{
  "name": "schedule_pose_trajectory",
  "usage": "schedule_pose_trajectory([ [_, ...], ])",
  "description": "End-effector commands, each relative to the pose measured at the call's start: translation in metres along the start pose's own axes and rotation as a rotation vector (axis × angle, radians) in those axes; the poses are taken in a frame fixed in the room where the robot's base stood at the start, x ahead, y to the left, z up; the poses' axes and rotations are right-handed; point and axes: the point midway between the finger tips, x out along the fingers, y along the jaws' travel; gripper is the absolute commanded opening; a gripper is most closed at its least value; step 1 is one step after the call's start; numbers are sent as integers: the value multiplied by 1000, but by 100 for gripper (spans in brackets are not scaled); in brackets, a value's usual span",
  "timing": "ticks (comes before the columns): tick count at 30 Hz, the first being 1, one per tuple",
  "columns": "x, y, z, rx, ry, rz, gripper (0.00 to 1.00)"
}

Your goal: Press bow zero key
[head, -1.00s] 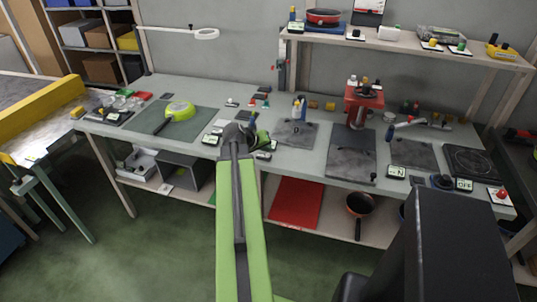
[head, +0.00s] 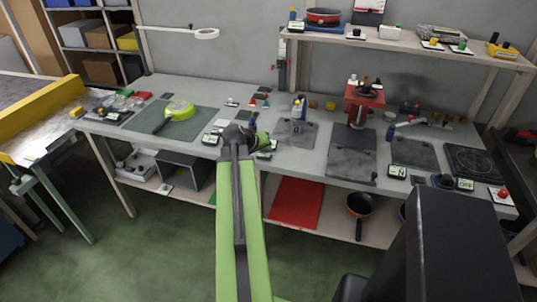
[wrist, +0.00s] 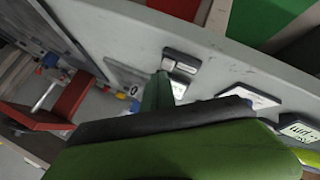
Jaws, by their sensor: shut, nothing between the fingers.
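My gripper (head: 252,137) is at the end of the green arm, over the middle of the bench near its front edge. Its green fingers (wrist: 157,92) show together, shut and empty, in the wrist view. Just beside their tips is a small dark-framed device with pale faces (wrist: 182,62); a second pale piece (wrist: 178,88) sits close by. Whether the fingers touch either is unclear. In the head view, small devices (head: 267,146) are partly hidden behind the gripper. No bow zero label is readable, so I cannot tell which key it is.
Dark plates (head: 350,165) and a red press (head: 364,97) stand to the right. A shelf (head: 440,48) overhangs the back right.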

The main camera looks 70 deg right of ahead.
Motion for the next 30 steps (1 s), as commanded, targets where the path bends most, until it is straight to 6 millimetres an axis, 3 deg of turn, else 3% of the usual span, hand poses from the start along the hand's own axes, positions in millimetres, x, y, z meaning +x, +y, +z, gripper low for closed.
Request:
schedule_pose_trajectory([
  [30,7,-5,5,1,-1,0,0],
])
